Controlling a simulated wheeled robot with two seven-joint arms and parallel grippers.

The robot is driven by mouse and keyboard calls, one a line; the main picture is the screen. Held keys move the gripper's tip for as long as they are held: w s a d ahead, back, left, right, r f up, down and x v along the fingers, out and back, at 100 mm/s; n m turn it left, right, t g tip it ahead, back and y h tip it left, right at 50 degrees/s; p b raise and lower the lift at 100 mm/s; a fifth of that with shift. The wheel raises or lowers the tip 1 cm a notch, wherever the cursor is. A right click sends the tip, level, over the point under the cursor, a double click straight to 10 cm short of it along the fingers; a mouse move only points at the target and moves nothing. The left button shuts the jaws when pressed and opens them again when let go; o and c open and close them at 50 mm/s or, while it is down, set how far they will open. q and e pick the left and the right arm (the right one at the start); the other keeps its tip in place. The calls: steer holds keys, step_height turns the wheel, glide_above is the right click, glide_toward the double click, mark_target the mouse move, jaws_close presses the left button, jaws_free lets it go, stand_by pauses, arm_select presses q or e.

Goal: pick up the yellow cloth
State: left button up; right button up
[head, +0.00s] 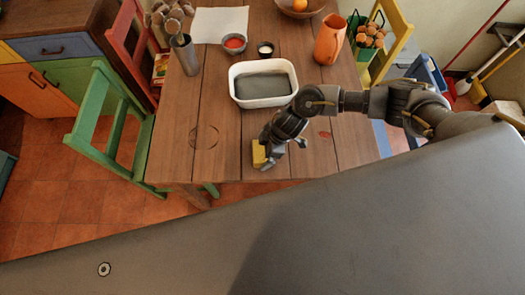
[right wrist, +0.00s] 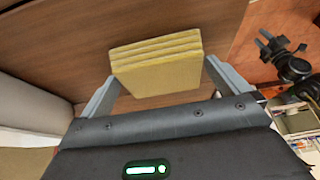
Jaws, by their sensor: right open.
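The yellow cloth (head: 259,153) is a small folded block at the near edge of the wooden table. My right gripper (head: 275,151) is down at it and partly hides it in the head view. In the right wrist view the cloth (right wrist: 157,65) shows as stacked folds between the two open fingers of my right gripper (right wrist: 160,80). A gap shows at the left finger; the right finger is very close to the cloth, and I cannot tell if it touches. A dark pronged part, seemingly my left gripper (right wrist: 282,52), shows at the right; its jaw state is unclear.
A white tub (head: 238,99) with grey contents stands just behind my right gripper. Farther back are a bowl with red contents (head: 234,43), an orange jug (head: 330,40) and a metal cup (head: 185,55). The table left of the cloth is clear. A green chair (head: 88,125) stands left.

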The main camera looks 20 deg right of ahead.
mark_target(260, 150)
steer(key=shift+c, duration=0.4)
steer(key=c, duration=0.6)
steer(key=shift+r, duration=0.1)
steer(key=shift+r, duration=0.25)
step_height(260, 150, up, 2)
steer(key=shift+r, duration=0.2)
steer(key=s+r, duration=0.1)
steer(key=r, duration=0.1)
steer(key=s+r+p, duration=0.1)
steer(key=s+r, duration=0.1)
steer(key=s+a+r, duration=0.1)
steer(key=shift+s+r, duration=0.25)
steer(key=shift+r, duration=0.15)
steer(key=shift+s+a+r+p, duration=0.4)
steer(key=shift+s+r, duration=0.3)
steer(key=shift+s, duration=0.85)
steer(key=shift+s+a+r+p, duration=0.15)
steer(key=shift+s+r+p, duration=0.45)
steer(key=shift+s, duration=0.95)
steer(key=shift+s+a+r+p, duration=0.35)
steer(key=shift+s+r, duration=0.4)
steer(key=shift+s, duration=0.8)
